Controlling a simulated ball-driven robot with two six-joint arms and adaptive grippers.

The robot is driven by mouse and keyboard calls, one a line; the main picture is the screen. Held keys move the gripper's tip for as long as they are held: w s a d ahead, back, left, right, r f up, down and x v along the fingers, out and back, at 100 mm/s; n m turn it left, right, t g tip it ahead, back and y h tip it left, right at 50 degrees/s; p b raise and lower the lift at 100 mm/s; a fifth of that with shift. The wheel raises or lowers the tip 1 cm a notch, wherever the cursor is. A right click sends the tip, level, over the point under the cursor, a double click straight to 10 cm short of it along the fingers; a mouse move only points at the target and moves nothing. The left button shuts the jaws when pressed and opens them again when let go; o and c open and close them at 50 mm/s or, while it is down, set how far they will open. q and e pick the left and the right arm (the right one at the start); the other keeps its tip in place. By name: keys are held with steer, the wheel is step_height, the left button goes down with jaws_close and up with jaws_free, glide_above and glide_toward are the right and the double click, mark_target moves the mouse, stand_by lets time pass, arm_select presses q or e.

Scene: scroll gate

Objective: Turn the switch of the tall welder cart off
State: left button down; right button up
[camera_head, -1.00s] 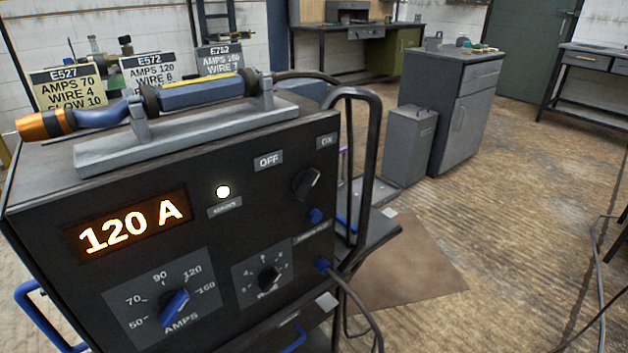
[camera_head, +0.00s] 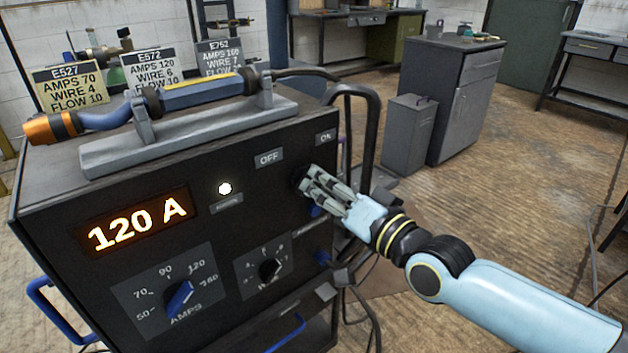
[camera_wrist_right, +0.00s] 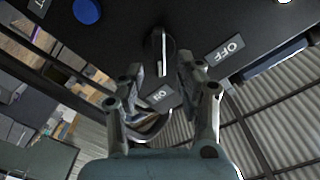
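The tall welder cart (camera_head: 60,225) is a dark box with a lit orange 120 A display (camera_head: 138,220). Its black switch knob (camera_head: 300,174) sits below the OFF label (camera_head: 269,158) and ON label (camera_head: 325,137), largely covered by my right gripper (camera_head: 312,183) in the head view. In the right wrist view the knob's narrow handle (camera_wrist_right: 159,50) points toward the ON label (camera_wrist_right: 160,95), with the OFF label (camera_wrist_right: 231,49) to the right. My right gripper (camera_wrist_right: 160,70) is open, a finger on each side of the handle with gaps visible. My left gripper is not in view.
A torch (camera_head: 185,97) rests in a holder on the cart top, with tag cards (camera_head: 150,70) behind it. A blue AMPS knob (camera_head: 180,298) and smaller dial (camera_head: 269,268) are lower on the panel. A bent handle rail (camera_head: 372,125) rises right of the switch. A grey cabinet (camera_head: 455,105) stands beyond.

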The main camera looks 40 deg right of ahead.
steer(key=shift+w, duration=1.6)
steer(key=shift+c, duration=0.4)
jaws_close()
